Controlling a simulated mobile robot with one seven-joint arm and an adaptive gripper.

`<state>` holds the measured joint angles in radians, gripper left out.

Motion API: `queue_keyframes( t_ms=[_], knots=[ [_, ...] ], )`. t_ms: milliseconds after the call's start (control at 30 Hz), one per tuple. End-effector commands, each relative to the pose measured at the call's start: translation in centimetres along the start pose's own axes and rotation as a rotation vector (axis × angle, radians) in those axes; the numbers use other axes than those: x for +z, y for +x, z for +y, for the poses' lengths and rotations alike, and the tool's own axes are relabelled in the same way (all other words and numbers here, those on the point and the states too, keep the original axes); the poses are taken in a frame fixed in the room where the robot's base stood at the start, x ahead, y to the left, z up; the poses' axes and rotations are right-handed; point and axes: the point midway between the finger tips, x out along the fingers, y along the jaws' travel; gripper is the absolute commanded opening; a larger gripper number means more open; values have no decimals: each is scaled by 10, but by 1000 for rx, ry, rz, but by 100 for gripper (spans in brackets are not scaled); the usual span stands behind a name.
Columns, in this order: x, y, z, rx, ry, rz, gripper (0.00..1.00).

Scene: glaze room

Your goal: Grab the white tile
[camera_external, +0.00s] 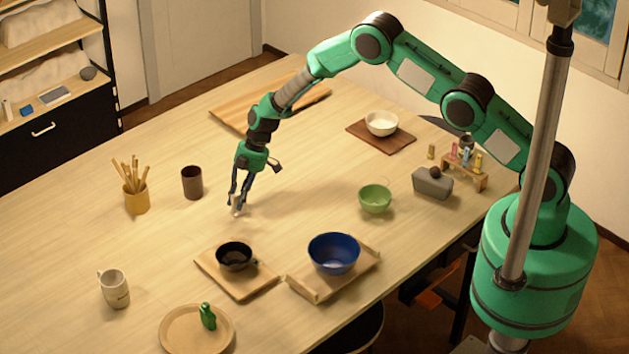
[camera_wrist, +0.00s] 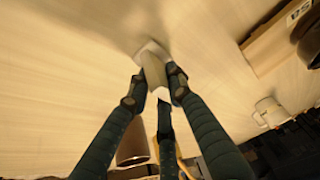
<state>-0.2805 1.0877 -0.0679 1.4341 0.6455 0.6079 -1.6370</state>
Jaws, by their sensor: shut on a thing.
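The white tile (camera_wrist: 152,68) is a small pale piece between the fingertips of my gripper (camera_wrist: 155,88) in the wrist view. In the external view, my gripper (camera_external: 238,204) points down over the middle of the table, shut on the tile (camera_external: 238,210). The tile shows just below the fingertips, partly hidden by them. I cannot tell whether it touches the table.
A dark brown cup (camera_external: 192,183) and a yellow holder with sticks (camera_external: 137,200) stand left of my gripper. A black bowl (camera_external: 234,256) on a board and a blue bowl (camera_external: 334,254) on a tray are in front. A green bowl (camera_external: 375,199) stands to the right.

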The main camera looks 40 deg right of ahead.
Motion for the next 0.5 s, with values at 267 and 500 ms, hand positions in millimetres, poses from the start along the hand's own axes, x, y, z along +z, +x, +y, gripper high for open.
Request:
queue_keyframes(
  t_ms=[267, 500],
  knots=[
    [-3, -6, 1, 1, 0, 1, 0],
    [-9, -21, 1, 2, -2, 1, 0]
  ],
)
